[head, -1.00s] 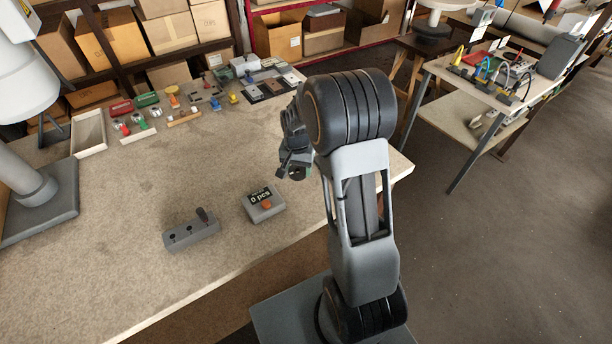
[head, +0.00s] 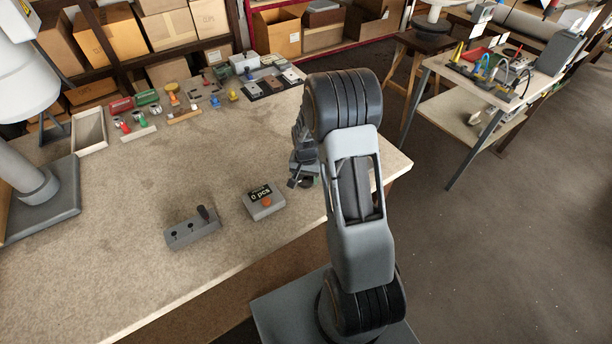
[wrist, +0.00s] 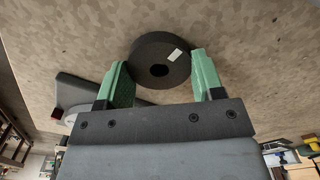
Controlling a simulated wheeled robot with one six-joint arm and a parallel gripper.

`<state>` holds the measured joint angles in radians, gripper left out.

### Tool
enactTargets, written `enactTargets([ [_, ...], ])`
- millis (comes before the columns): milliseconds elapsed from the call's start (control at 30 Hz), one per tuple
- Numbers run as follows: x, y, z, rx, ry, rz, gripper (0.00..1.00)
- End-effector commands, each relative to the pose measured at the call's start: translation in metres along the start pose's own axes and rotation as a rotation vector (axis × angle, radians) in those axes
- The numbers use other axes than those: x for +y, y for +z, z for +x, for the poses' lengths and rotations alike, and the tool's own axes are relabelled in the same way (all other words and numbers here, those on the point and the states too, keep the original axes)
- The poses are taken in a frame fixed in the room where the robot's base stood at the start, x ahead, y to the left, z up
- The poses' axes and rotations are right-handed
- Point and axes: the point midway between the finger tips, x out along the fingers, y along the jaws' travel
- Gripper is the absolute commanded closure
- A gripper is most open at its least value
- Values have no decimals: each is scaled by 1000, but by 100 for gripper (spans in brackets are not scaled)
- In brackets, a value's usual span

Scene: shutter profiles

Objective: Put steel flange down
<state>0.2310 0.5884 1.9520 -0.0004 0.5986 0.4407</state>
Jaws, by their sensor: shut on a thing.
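The steel flange (wrist: 147,57) is a dark grey ring with a centre hole and a small white label. In the wrist view it sits between the two green fingertips of my gripper (wrist: 160,72), which is shut on it. The worktop fills the view behind the flange; I cannot tell whether they touch. In the head view my gripper (head: 304,180) is low over the right part of the bench (head: 130,210), partly hidden by my arm. The flange shows there only as a small dark shape that is hard to make out.
A counter box reading "0 pcs" (head: 264,203) and a grey switch block (head: 192,230) stand left of my gripper. An empty tray (head: 90,132) and several small parts are at the back. The middle of the bench is clear.

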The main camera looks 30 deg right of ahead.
Motion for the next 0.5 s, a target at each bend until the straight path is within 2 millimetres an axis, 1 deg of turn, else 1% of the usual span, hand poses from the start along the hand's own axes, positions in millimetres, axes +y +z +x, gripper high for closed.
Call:
enactTargets([
  [133,0,0,4,1,0,0,70],
  [167,0,0,4,0,0,0,37],
  [400,0,0,3,0,0,0,14],
  [500,0,0,3,0,0,0,13],
])
